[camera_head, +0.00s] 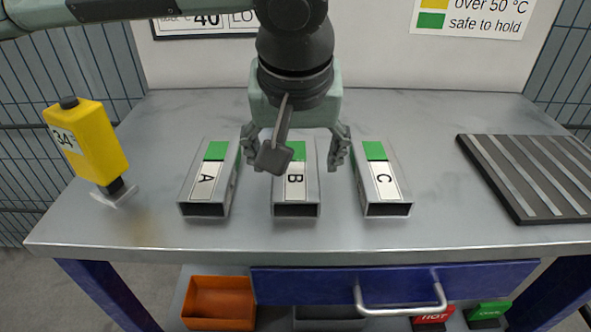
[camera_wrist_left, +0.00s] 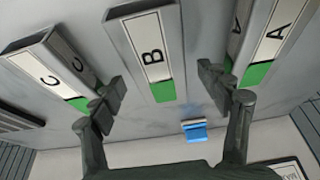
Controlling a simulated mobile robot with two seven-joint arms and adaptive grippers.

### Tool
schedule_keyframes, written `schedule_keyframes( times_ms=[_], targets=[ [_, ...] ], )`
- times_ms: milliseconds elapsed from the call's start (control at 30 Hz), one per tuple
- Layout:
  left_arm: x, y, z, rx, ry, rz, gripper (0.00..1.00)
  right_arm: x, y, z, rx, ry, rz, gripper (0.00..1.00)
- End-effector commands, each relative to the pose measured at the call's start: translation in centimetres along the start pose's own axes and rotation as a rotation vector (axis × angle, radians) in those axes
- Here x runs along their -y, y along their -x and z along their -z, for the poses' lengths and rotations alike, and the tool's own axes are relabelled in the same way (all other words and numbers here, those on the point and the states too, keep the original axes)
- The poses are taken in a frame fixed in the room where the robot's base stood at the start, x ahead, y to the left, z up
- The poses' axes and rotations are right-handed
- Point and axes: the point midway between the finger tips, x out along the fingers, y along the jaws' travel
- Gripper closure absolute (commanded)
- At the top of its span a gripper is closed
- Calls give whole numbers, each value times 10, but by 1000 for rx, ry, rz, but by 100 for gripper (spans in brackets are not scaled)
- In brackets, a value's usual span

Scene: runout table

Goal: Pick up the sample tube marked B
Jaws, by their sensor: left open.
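The tube marked B (camera_head: 296,210) is a square hollow metal tube lying on the table, between the tubes marked A (camera_head: 204,210) and C (camera_head: 387,209). Each carries a white lettered label and a green patch at its far end. B also shows in the left wrist view (camera_wrist_left: 152,52), with A (camera_wrist_left: 268,38) and C (camera_wrist_left: 45,75) on either side. My left gripper (camera_head: 296,160) is open and empty. Its fingers stand on either side of B's far half, apart from it, in the gaps towards A and C. Part of B's green patch is hidden behind a gripper part.
A yellow handheld device (camera_head: 88,140) reading 34 stands at the left. A dark ribbed rack (camera_head: 530,175) lies at the right. A small blue object (camera_wrist_left: 195,130) lies beyond the tubes. Below are a blue drawer (camera_head: 400,285) and an orange bin (camera_head: 219,303).

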Motion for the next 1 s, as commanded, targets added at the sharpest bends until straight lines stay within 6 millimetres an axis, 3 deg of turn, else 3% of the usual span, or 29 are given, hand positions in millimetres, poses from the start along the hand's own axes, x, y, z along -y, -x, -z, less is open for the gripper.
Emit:
schedule_keyframes(
  times_ms=[100, 600, 1000],
  targets=[
    [0, 0, 0, 0, 0, 0, 24, 0, 0, 0, 0, 0, 0, 28],
    [0, 1, 1, -2, 0, -1, 84, 0, 0, 0, 0, 0, 0, 28],
    [-1, 10, 5, -4, 1, -2, 84, 0, 1, 0, -1, 0, 0, 28]
  ],
)
